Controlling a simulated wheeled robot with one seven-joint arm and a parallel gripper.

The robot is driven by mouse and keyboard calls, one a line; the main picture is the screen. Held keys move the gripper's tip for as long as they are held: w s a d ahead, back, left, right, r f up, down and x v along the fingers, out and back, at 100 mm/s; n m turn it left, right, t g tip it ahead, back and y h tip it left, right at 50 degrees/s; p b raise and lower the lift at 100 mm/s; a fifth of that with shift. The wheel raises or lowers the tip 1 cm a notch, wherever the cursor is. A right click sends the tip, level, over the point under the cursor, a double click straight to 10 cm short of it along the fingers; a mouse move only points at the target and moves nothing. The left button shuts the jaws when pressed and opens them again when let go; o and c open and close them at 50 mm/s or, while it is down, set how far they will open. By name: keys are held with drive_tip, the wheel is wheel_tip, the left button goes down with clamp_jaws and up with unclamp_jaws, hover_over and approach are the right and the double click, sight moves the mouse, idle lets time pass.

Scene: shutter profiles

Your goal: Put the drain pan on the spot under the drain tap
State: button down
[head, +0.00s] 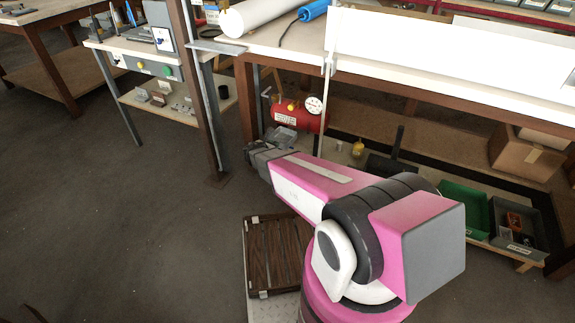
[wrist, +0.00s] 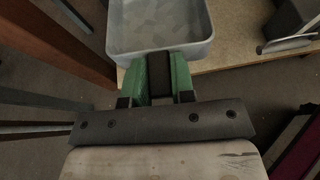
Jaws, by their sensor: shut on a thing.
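The drain pan (wrist: 203,47) is a shallow grey tray with rounded corners and a mottled floor, cut off by the top of the wrist view. My gripper (wrist: 158,62) has green fingers and is shut on the pan's near wall. In the head view the pan (head: 284,136) shows small and grey beyond the end of my arm, in front of the red compressor tank (head: 290,116). The drain tap and the spot under it cannot be made out. I cannot tell whether the pan rests on the shelf board or hangs above it.
The lower shelf board (wrist: 240,60) lies beneath and right of the pan. A brown post (head: 200,90) stands left of my arm. The white bench top (head: 285,38) overhangs the compressor. Green and dark bins (head: 462,205) sit at right. A slatted wooden crate (head: 275,250) is near my base.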

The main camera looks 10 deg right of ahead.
wheel_tip(320, 180, down, 14)
drive_tip(key=a+f+n+y, duration=0.1)
drive_tip(key=a, duration=0.1)
drive_tip(key=shift+t, duration=0.4)
drive_tip(key=x, duration=0.4)
drive_tip(key=f+x, duration=0.1)
drive_tip(key=x, duration=0.8)
drive_tip(key=shift+a+f, duration=0.25)
drive_tip(key=shift+f, duration=2.1)
drive_tip(key=shift+f, duration=0.15)
drive_tip(key=c, duration=1)
unclamp_jaws()
drive_tip(key=shift+o, duration=0.2)
